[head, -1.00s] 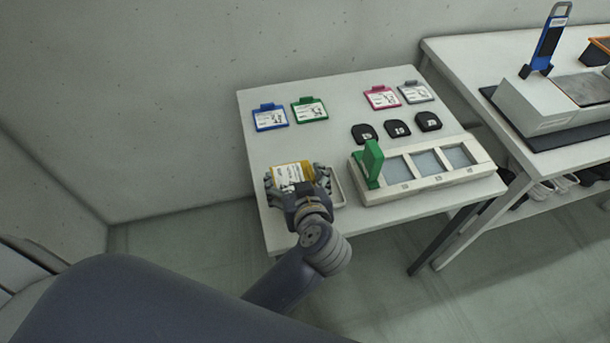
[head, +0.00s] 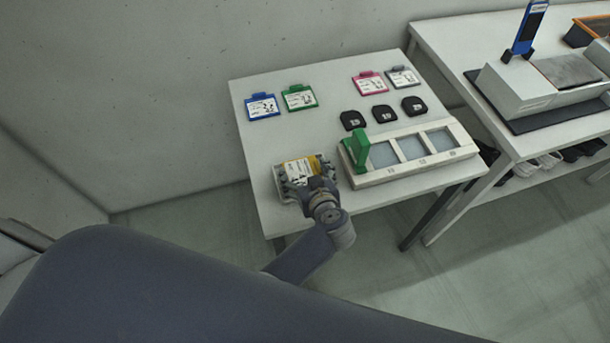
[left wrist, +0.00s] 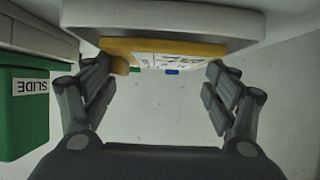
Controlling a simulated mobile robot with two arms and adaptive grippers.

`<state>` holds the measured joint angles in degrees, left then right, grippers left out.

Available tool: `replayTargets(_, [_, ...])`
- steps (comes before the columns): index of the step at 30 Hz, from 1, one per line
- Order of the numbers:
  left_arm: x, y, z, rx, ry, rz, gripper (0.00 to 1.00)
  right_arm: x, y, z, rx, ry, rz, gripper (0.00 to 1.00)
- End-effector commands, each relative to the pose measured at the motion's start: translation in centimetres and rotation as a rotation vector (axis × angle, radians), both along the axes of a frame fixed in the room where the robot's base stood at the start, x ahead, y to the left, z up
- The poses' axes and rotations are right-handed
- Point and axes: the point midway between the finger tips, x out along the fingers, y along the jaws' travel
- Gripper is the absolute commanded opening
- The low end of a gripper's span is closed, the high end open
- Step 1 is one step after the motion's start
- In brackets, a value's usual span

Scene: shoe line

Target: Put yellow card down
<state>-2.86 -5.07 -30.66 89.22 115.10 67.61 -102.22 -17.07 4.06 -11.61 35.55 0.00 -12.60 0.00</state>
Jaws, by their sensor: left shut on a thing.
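The yellow card (head: 300,171) has a white printed label and is at the near left of the white table. My left gripper (head: 305,175) is shut on it, with a finger at either side. The card is over a small white tray (head: 283,195), whose rim shows around the gripper. I cannot tell whether the card touches the tray floor. In the left wrist view the yellow card (left wrist: 165,48) shows edge-on between the fingers, close to the tray's pale wall (left wrist: 160,20). My right gripper is not in view.
Right of the tray stands a white holder (head: 410,172) with several slots and an upright green piece (head: 361,153). Blue (head: 262,107), green (head: 299,97), pink (head: 370,83) and grey (head: 403,77) cards lie behind, with black tags (head: 383,114). The table's middle left is clear.

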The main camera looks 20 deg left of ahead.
Motion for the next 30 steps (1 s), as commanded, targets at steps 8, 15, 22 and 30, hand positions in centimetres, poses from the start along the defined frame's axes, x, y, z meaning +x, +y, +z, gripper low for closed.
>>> replayTargets(8, [0.0, -0.1, -1.7, -0.002, -0.002, -0.001, 0.56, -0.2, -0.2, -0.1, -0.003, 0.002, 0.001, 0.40])
replayTargets(15, [0.0, -0.1, -1.9, -0.001, -0.001, 0.000, 0.56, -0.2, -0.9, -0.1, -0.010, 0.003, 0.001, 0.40])
replayTargets(22, [0.0, 0.0, -2.0, -0.001, -0.001, 0.000, 0.88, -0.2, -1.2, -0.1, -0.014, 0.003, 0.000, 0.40])
replayTargets(30, [0.0, 0.0, -1.6, -0.002, -0.002, -0.001, 0.88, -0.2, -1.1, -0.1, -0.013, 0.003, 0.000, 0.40])
